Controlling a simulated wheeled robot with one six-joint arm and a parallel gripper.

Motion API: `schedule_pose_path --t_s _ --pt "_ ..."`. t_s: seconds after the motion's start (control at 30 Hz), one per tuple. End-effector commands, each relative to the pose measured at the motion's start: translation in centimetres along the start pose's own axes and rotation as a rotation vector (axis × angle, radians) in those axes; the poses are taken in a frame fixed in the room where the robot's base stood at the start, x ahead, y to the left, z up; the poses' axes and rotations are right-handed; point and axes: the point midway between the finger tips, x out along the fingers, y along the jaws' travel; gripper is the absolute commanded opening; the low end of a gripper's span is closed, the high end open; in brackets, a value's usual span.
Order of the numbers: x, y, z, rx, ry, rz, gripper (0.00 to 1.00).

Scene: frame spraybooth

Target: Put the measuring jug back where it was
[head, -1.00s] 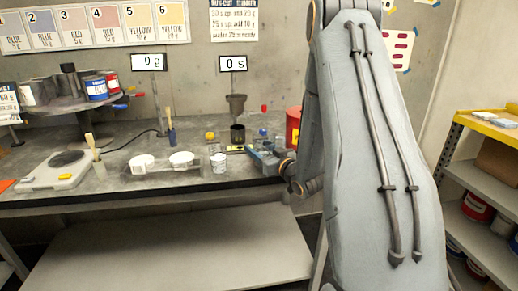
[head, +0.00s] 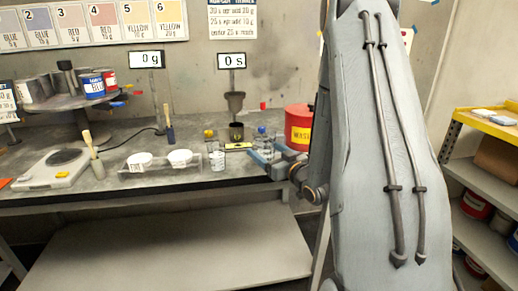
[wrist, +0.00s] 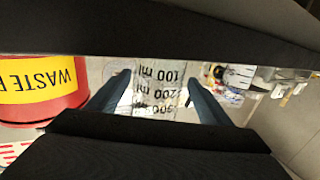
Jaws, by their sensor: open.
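The measuring jug (wrist: 155,92) is clear with dark 100, 200 and 300 ml marks. In the wrist view it shows between the two fingers of my gripper (wrist: 158,76). In the head view a clear vessel, which looks like the same jug (head: 217,159), stands on the bench near the front edge. My gripper (head: 256,152) is to its right, with blue fingers open and a small gap apparent between them and the jug. Part of my gripper is hard to make out against the bottles behind it.
A red waste bin (head: 298,125) stands close behind my gripper and also fills the left of the wrist view (wrist: 42,88). White cups (head: 180,157) sit left of the jug. A dark cup (head: 236,132) is behind it. A scale (head: 50,172) lies far left.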

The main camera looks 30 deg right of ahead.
Motion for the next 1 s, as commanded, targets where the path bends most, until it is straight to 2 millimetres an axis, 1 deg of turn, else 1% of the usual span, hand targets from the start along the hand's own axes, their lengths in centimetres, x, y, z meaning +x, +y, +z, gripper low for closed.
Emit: schedule_pose_path --t_s 0.03,0.2,0.3,0.4,0.57,1.0 --pt "-1.2 0.1 0.1 0.001 -0.002 0.003 0.73" --pt "-4.4 0.1 0.1 0.001 -0.001 0.003 0.73" --pt "-5.7 0.1 0.1 0.0 0.0 0.003 0.73" --pt "-6.6 0.0 0.1 0.001 -0.001 0.001 0.73" --pt "-7.2 0.0 0.0 0.0 0.0 0.0 0.73" --pt "-7.2 0.0 0.0 0.0 0.0 0.0 0.73"
